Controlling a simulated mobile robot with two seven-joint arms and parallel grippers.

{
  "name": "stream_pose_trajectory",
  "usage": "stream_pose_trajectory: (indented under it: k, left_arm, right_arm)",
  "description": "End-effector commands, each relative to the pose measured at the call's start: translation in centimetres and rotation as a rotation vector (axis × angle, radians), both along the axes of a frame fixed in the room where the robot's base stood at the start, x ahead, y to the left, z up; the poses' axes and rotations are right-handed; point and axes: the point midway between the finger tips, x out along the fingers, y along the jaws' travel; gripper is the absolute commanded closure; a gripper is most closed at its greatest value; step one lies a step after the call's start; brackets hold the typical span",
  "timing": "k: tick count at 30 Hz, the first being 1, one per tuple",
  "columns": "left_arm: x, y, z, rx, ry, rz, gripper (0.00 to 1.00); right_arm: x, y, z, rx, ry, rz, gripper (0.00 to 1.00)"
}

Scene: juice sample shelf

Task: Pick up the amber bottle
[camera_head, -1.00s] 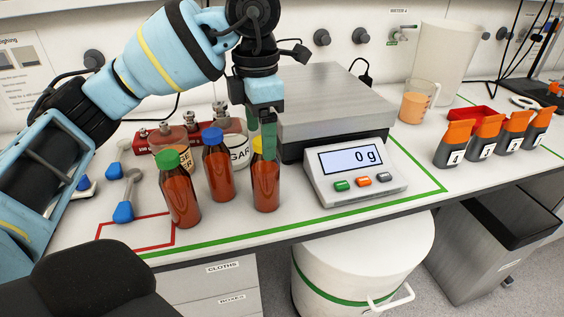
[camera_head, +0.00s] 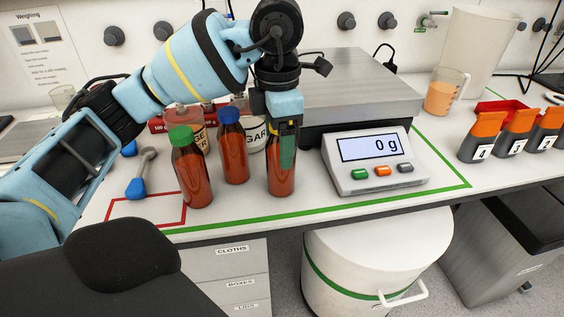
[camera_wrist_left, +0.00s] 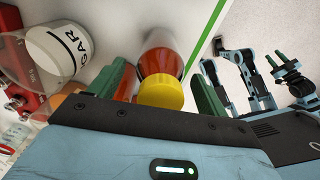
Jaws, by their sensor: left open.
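Three amber bottles stand upright on the bench: a green-capped one (camera_head: 191,172), a blue-capped one (camera_head: 233,150) and a yellow-capped one (camera_head: 281,178). My left gripper (camera_head: 283,152) is lowered over the yellow-capped bottle, its green finger covering the cap in the head view. In the left wrist view, the yellow cap (camera_wrist_left: 160,94) lies between the open fingers of my left gripper (camera_wrist_left: 165,91). A finger is on each side of the bottle, with a gap visible on the right. A gripper with green fingers, apparently my right one (camera_wrist_left: 285,58), is small at the right there.
A scale (camera_head: 375,160) reading 0 g stands close right of the yellow-capped bottle. A sugar jar (camera_head: 256,135) is behind the bottles. A blue-handled spoon (camera_head: 137,187) lies left. Green tape (camera_head: 250,222) runs along the bench front.

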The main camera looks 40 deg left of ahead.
Motion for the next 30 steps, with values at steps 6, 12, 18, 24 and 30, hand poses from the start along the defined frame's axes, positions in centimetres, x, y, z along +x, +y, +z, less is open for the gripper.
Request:
stream_pose_trajectory:
  k: [6,12,18,24,30]
  left_arm:
    - [0.0,0.0,-2.0,0.000,-0.001,0.000,0.23]
    - [0.0,0.0,-2.0,0.000,-0.001,0.000,0.23]
    - [0.0,0.0,-2.0,0.000,-0.001,0.000,0.45]
    - [0.0,0.0,-2.0,0.000,-0.001,0.000,0.71]
    - [0.0,0.0,-1.9,0.000,-0.002,0.001,0.79]
  right_arm:
    - [0.3,0.0,-0.2,0.000,-0.005,0.000,0.64]
    - [0.4,0.0,-0.1,-0.001,-0.006,0.001,0.64]
    - [0.4,0.0,-0.1,-0.001,-0.006,0.001,0.64]
    - [0.2,0.0,-0.2,-0.001,-0.001,0.002,0.64]
    - [-0.3,0.0,-0.2,-0.001,0.008,0.002,0.64]
